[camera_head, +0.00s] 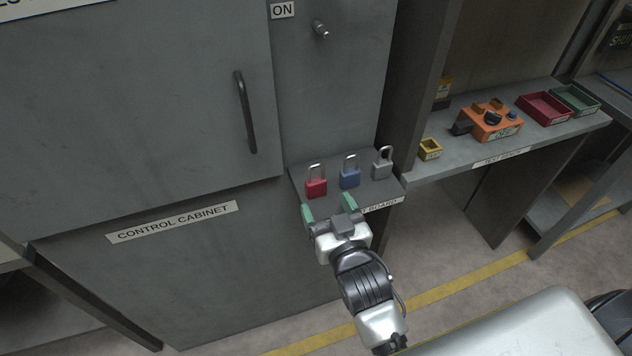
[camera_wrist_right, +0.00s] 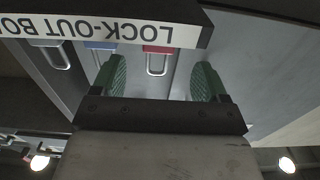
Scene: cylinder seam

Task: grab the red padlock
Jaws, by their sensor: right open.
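The red padlock (camera_head: 316,188) stands upright with its shackle up at the left end of a small grey shelf labelled as a lock-out board (camera_head: 384,204). My right gripper (camera_head: 329,206) is open and empty just in front of the shelf, below and close to the red padlock, its green fingertips spread. In the right wrist view, upside down, the red padlock (camera_wrist_right: 158,50) shows partly behind the board's edge, between the two green fingers (camera_wrist_right: 161,80). The gripper does not touch it. My left gripper is in neither view.
A blue padlock (camera_head: 350,178) and a grey padlock (camera_head: 382,166) stand to the right of the red one. A control cabinet (camera_head: 150,130) rises behind and left. A bench (camera_head: 470,150) at right holds an orange device (camera_head: 490,122), a yellow box (camera_head: 430,149) and red and green trays.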

